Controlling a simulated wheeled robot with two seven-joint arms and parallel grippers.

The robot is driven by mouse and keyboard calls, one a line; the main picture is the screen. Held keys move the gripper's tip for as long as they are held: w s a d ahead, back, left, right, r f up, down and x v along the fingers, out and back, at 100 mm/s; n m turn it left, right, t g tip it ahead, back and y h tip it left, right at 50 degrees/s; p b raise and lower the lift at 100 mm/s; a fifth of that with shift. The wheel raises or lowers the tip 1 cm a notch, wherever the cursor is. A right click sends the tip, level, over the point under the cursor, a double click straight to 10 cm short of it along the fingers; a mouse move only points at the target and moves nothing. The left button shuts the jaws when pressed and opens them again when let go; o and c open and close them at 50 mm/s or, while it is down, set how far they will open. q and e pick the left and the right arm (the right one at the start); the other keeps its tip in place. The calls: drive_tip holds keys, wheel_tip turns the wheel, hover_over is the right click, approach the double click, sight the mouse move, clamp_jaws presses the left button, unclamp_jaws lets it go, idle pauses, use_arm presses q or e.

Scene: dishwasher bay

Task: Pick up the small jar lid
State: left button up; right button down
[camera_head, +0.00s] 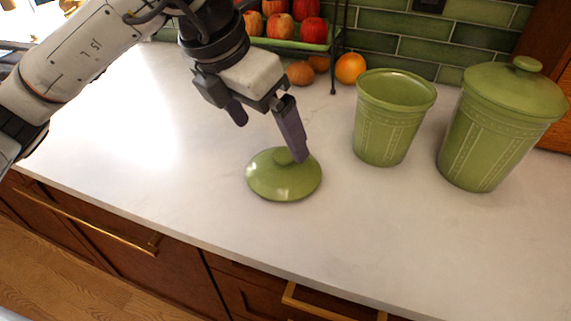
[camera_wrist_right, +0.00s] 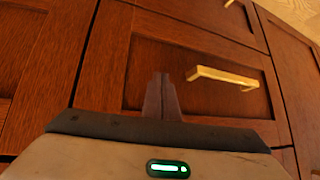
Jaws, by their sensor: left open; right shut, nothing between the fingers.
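The small jar lid (camera_head: 284,176) is a round green lid with a knob, lying flat on the white counter in the head view. My left gripper (camera_head: 268,138) is open above the lid. One finger reaches down beside the knob and partly covers it. The other finger is farther left and higher, above the lid's back left side. Whether the finger touches the lid I cannot tell. My right gripper (camera_wrist_right: 161,97) shows in the right wrist view, its fingers together and empty, in front of wooden drawers.
An open green jar (camera_head: 392,118) stands right of the lid, and a larger lidded green jar (camera_head: 502,125) stands farther right. A fruit rack (camera_head: 300,45) with apples is behind, with an orange (camera_head: 350,68) beside it. The counter (camera_head: 390,220) is clear in front.

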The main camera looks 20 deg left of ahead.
sight(280, 156)
use_arm(q)
drive_tip(key=x, duration=0.7)
drive_tip(key=shift+s+d+f+p, duration=0.2)
drive_tip(key=shift+d+f+p, duration=0.15)
drive_tip(key=shift+c, duration=0.5)
